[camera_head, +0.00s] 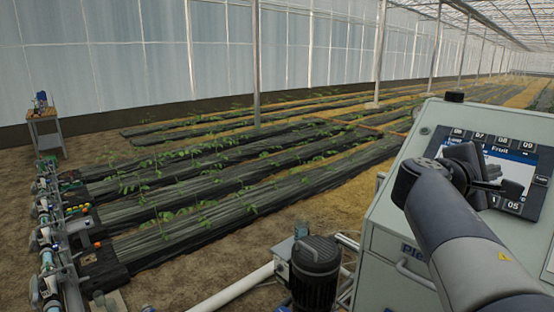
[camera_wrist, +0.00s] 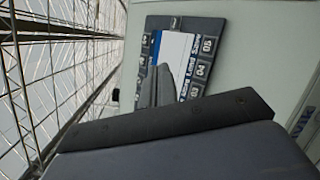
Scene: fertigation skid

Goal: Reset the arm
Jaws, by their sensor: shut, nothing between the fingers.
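My arm (camera_head: 465,245) reaches up from the lower right in the head view, in front of a grey-green control cabinet (camera_head: 395,245). My gripper (camera_wrist: 158,88) shows in the wrist view as dark fingers, shut and empty. It points at the cabinet's control panel (camera_wrist: 207,50), which has a lit screen (camera_wrist: 172,50) and numbered dark labels. In the head view the panel (camera_head: 536,200) is partly hidden behind my wrist. I cannot tell whether the fingertips touch it.
A black knob (camera_head: 454,97) sits on top of the cabinet. A dark pump motor (camera_head: 315,270) and white pipe (camera_head: 235,288) stand left of it. A pipe manifold (camera_head: 47,235) and small table (camera_head: 44,118) are at far left. Planted rows (camera_head: 215,175) fill the middle.

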